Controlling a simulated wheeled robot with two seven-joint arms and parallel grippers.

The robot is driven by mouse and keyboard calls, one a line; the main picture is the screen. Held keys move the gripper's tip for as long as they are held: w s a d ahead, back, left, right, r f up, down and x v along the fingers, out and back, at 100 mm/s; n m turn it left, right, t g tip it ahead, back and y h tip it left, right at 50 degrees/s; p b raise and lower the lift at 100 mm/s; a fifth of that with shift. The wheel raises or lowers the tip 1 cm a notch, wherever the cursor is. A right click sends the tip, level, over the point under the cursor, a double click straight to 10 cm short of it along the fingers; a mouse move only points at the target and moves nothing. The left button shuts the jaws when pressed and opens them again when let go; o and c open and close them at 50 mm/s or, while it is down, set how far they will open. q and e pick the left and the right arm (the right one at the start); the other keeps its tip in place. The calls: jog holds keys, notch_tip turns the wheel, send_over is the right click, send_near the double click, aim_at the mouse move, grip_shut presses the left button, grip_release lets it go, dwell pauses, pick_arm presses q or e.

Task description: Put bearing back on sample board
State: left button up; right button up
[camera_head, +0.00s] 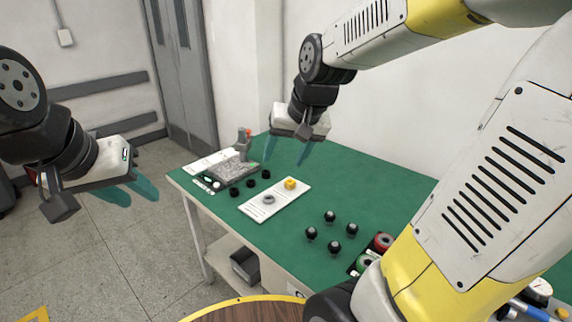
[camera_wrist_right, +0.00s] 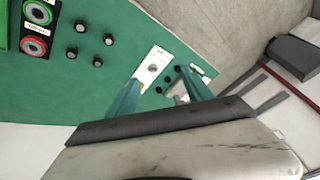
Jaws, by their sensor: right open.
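The bearing looks to be the small grey ring (camera_head: 269,198) lying on the white printed board (camera_head: 258,211), which I take for the sample board. A yellow block (camera_head: 290,183) sits near the board's far end. The ring (camera_wrist_right: 152,68) and board (camera_wrist_right: 160,54) also show in the right wrist view. My right gripper (camera_head: 287,150) is open and empty, above the table beyond the board. In its wrist view the two teal fingers (camera_wrist_right: 161,77) stand apart. My left gripper (camera_head: 143,204) hangs off the table's left side, its two fingers apart and empty.
A grey fixture (camera_head: 228,172) stands at the table's far left, with several black knobs (camera_head: 234,192) beside it. Several black-topped pegs (camera_head: 336,247) stand nearer, by red and green rings (camera_head: 383,242). Green tabletop (camera_head: 350,185) is clear right of the board.

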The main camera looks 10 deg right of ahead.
jog(key=s+r+n+t, duration=0.1)
jog(key=s+r+n, duration=0.1)
jog(key=s, duration=1)
jog(key=shift+r, duration=0.35)
